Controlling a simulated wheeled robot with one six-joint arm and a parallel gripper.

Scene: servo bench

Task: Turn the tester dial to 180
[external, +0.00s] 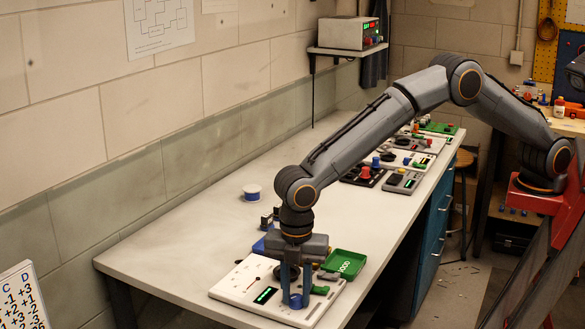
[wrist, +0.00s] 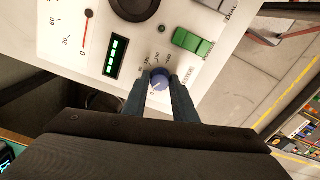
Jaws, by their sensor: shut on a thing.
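The white tester panel (external: 232,284) lies at the near end of the bench and fills the upper wrist view (wrist: 185,60). On it is a small blue dial (wrist: 159,78) with printed numbers around its far side, too small to read surely. The dial also shows low between my fingers in the external view (external: 295,301). My gripper (external: 292,292) points down over the panel, shut on the dial with one finger at each side. A lit green display (wrist: 116,56) and a red needle (wrist: 87,28) on a printed scale sit left of the dial.
A green lever (wrist: 192,42) and a black round knob (wrist: 133,6) are close to the dial. A green tray (external: 347,262) stands just behind the panel. A white-and-blue round container (external: 251,192) sits farther back. The bench's middle is mostly clear.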

